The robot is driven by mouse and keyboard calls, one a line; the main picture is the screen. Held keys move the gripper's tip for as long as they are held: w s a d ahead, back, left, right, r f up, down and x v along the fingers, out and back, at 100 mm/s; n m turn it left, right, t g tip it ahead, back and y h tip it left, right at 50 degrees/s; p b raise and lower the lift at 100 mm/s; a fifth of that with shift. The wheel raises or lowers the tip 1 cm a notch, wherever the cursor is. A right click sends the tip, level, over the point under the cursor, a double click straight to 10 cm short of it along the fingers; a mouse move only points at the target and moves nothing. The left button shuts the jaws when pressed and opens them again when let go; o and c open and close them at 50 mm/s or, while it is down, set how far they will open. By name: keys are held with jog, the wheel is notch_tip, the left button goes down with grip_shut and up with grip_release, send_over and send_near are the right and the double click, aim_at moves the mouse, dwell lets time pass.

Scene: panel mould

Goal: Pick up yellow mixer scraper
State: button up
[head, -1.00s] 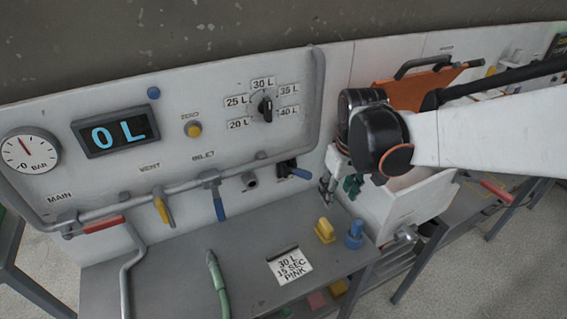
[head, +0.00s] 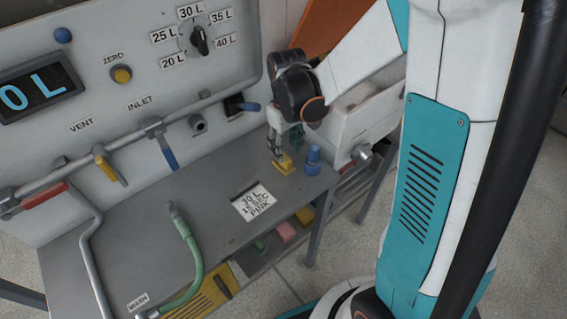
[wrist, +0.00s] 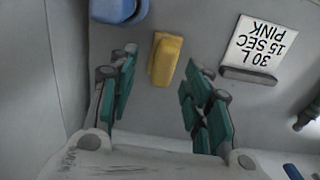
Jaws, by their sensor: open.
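The yellow mixer scraper (head: 284,168) is a small yellow block on the grey bench, left of a blue knob-like piece (head: 313,158). My gripper (head: 278,152) points down just above it and partly hides it in the head view. In the wrist view the scraper (wrist: 165,60) lies just ahead of my open fingers (wrist: 158,76), nearly in line with the gap between them. The gap is empty. I cannot tell the exact height of the fingertips above the bench.
The blue piece (wrist: 118,10) stands close to the left finger in the wrist view. The panel with valves (head: 100,163) rises behind, and a white box (head: 350,115) stands right.

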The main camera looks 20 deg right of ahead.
jog(key=shift+a+f+b, duration=0.2)
jog(key=shift+f+b, duration=0.45)
jog(key=shift+f, duration=0.75)
jog(key=shift+a+f+b, duration=0.15)
jog(key=shift+f+b, duration=0.5)
jog(key=shift+f, duration=0.7)
jog(key=shift+r, duration=0.1)
jog(key=shift+c, duration=0.6)
grip_shut()
